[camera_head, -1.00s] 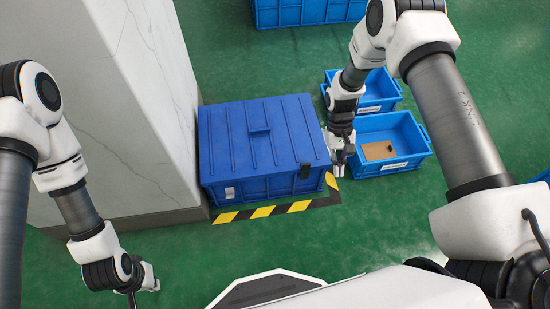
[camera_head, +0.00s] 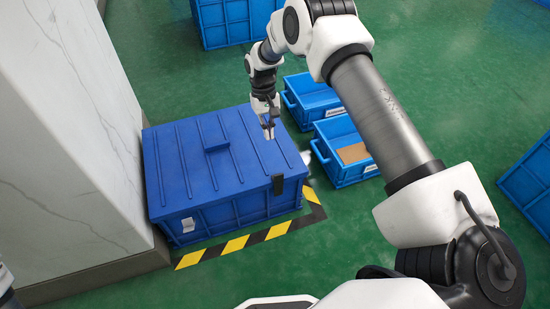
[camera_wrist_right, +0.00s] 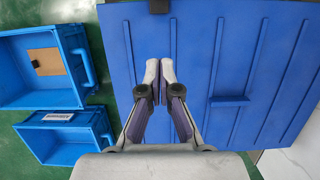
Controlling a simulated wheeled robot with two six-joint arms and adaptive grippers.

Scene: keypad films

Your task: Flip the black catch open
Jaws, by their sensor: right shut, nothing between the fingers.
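The black catch (camera_head: 278,184) sits at the front edge of the blue box's lid, near its right corner. It spans the lid edge and the front wall; I cannot tell whether it is fastened. In the right wrist view the catch (camera_wrist_right: 159,6) shows at the top edge, ahead of the fingertips. The blue box (camera_head: 215,172) has its lid down. My right gripper (camera_head: 269,132) is over the right part of the lid, behind the catch and apart from it. In the wrist view its fingers (camera_wrist_right: 160,68) are together and empty. My left gripper is out of view.
A pale grey piece (camera_head: 188,225) is on the box's front left. A white marble pillar (camera_head: 65,130) stands close at the left. Open blue crates (camera_head: 345,172) stand right of the box, one holding cardboard (camera_head: 354,152). Yellow-black tape (camera_head: 237,244) marks the floor in front.

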